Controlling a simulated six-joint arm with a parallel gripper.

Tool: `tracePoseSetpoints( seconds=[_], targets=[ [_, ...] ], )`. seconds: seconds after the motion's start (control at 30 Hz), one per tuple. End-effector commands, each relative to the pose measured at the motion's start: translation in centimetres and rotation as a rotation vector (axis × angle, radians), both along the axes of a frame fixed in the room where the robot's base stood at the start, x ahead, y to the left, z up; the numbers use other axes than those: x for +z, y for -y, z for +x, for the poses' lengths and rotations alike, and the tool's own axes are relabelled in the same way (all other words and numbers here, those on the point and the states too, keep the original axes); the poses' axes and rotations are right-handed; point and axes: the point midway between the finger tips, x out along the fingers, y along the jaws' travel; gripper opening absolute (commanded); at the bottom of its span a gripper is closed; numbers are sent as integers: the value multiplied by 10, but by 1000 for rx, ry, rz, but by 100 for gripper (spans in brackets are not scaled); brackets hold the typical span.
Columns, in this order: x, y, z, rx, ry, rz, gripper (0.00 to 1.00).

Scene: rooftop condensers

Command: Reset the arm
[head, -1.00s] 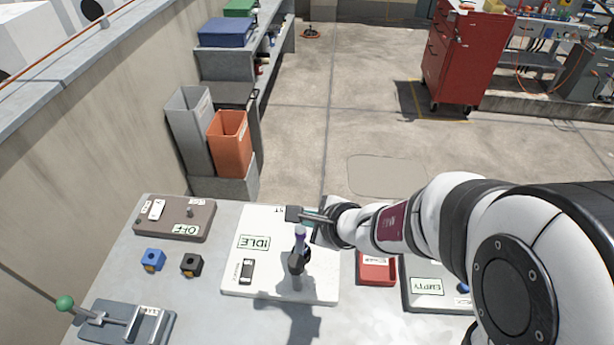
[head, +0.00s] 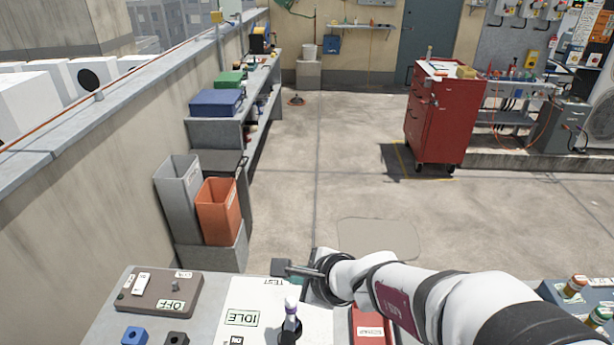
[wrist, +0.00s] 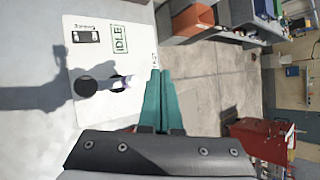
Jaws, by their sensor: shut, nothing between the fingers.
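My gripper (head: 299,275) is at the end of my arm, above the far edge of the white board marked IDLE (head: 262,296). In the wrist view its two teal fingers (wrist: 158,100) lie side by side, shut, with nothing between them. A dark upright device with a purple and white top (head: 290,310) stands on the board, close to the gripper and apart from it; in the wrist view it shows left of the fingers (wrist: 100,85).
A brown panel marked OFF (head: 160,291), a blue block (head: 134,336) and a black block (head: 176,339) are at left. A red tray (head: 368,325) is partly behind my arm. Grey (head: 178,200) and orange (head: 218,211) bins stand beyond the table. A red tool cabinet (head: 436,115) is farther off.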

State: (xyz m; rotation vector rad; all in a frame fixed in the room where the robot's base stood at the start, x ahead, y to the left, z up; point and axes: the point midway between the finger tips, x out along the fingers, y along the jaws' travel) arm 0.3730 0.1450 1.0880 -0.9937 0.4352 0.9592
Motion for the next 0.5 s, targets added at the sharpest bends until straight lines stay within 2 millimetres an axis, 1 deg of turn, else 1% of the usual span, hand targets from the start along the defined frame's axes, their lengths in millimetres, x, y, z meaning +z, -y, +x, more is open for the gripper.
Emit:
tracePoseSetpoints(
  seconds=[0.43, 0.5],
  targets=[
    [0, 0, 0, 1, 1, 0, 0],
    [5, -2, -7, 50, 16, -12, 0]
  ],
)
